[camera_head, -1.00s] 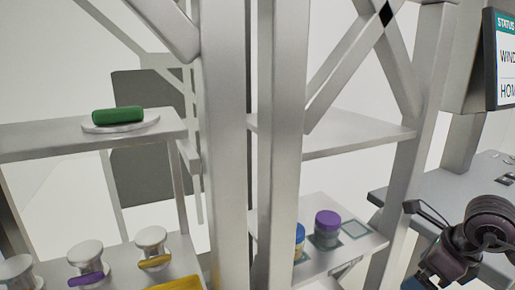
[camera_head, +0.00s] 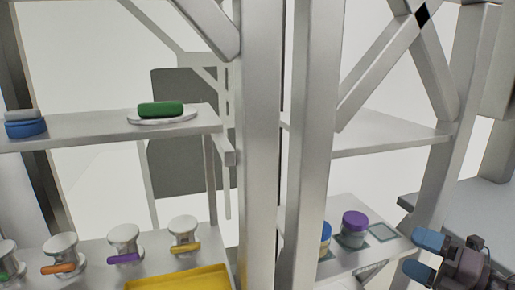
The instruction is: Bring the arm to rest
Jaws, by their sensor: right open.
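My right gripper (camera_head: 423,257) is at the lower right of the head view, with blue fingertips spread apart and nothing between them. It is in front of the right end of the lower right shelf, and its wrist runs off the right side of the picture. My left gripper is not in view.
A shelf rack with metal posts (camera_head: 262,150) fills the middle. A green object (camera_head: 160,109) sits on a white plate on the left shelf, near a blue object (camera_head: 25,128). Below are several knobs (camera_head: 124,238) and a yellow tray (camera_head: 190,281). A purple-lidded jar (camera_head: 354,228) stands at right.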

